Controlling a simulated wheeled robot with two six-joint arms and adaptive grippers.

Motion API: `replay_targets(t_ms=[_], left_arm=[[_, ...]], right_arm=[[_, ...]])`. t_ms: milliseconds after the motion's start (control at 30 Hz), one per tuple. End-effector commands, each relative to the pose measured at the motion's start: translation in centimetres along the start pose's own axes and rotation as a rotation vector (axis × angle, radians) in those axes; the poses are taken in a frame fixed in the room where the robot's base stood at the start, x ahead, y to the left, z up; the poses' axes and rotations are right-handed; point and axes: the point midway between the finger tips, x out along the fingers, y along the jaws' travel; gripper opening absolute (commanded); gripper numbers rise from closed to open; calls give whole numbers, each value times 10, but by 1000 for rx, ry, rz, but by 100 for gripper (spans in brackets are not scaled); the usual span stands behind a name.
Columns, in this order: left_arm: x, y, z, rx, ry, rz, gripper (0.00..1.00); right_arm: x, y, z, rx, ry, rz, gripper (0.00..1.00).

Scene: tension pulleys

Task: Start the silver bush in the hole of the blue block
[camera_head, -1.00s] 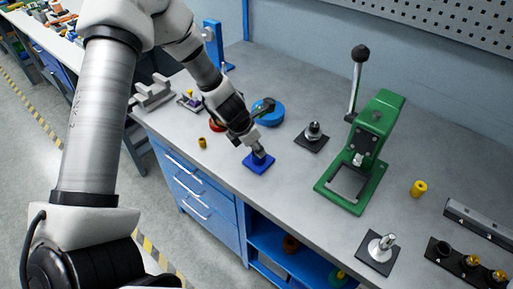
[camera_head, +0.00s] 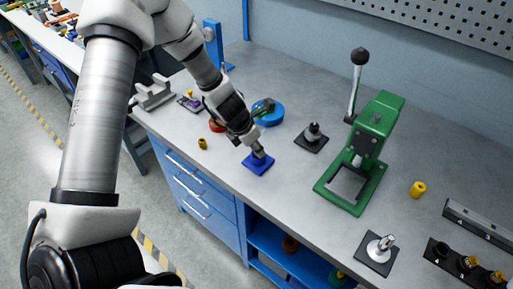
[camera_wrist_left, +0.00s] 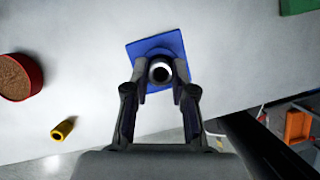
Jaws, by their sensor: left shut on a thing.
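The blue block (camera_head: 258,163) lies on the grey workbench near its front edge, and it also shows in the left wrist view (camera_wrist_left: 166,43). My left gripper (camera_head: 259,152) points down right over the block. In the left wrist view my left gripper (camera_wrist_left: 160,82) is shut on the silver bush (camera_wrist_left: 160,72), seen end-on as a bright ring with a dark bore. The bush is over the middle of the block. The block's hole is hidden, so I cannot tell whether the bush is in it. My right gripper is out of view.
A green press (camera_head: 364,150) stands to the right. A blue round part (camera_head: 271,117) is behind my gripper, and a small yellow bush (camera_head: 202,143) lies to the left. Posts on dark plates (camera_head: 377,254) stand on the bench.

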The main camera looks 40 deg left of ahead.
Motion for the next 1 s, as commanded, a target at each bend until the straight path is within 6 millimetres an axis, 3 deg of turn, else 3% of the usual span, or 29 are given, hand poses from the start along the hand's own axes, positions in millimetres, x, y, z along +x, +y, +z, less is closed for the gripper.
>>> replay_targets(t_ms=[500,1000], left_arm=[[6,0,-2,1,-3,2,0],[-1,0,0,0,-3,2,0]], right_arm=[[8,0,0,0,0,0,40],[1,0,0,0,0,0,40]])
